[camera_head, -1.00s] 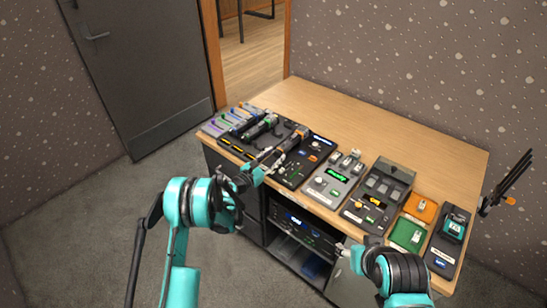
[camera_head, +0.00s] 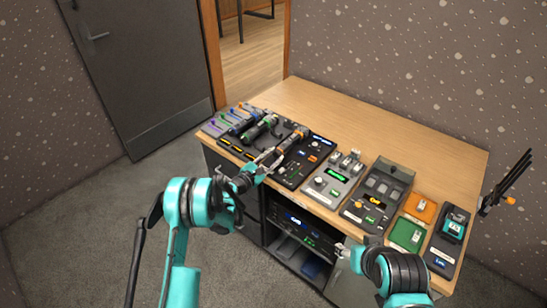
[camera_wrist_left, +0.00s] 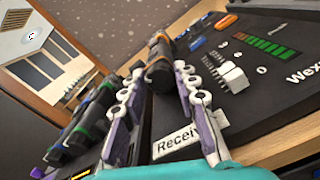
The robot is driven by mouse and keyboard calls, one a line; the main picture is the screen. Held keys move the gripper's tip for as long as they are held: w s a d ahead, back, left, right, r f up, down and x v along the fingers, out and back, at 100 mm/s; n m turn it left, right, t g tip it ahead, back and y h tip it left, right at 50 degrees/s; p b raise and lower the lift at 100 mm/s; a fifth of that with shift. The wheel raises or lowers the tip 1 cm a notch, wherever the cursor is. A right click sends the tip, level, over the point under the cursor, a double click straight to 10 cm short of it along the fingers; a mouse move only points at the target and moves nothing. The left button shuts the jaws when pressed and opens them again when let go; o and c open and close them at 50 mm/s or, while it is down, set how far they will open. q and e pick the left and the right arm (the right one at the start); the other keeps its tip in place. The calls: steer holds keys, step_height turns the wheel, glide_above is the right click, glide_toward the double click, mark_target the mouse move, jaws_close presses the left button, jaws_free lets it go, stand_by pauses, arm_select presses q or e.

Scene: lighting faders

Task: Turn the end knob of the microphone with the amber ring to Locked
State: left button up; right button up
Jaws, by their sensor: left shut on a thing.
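The microphone with the amber ring (camera_head: 291,141) lies on a dark receiver panel at the desk's left part. In the left wrist view its dark body and orange band (camera_wrist_left: 158,42) show, with the near end between my fingers. My left gripper (camera_head: 268,157) reaches over the front edge of the desk; in the left wrist view its two fingers (camera_wrist_left: 160,74) are closed on the microphone's end knob. The knob's markings are hidden by the fingers. My right gripper (camera_head: 343,246) is low in front of the desk, away from the microphones, too small to read.
A green-ringed microphone (camera_head: 259,127) and a blue-ringed one (camera_wrist_left: 70,135) lie just left of the amber one. Fader boxes (camera_head: 377,188) stand to the right. The desk's back is clear.

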arm_select(q)
steer(key=o, duration=1.2)
steer(key=v, duration=0.7)
steer(key=shift+s+a, duration=0.15)
steer(key=shift+s, duration=0.05)
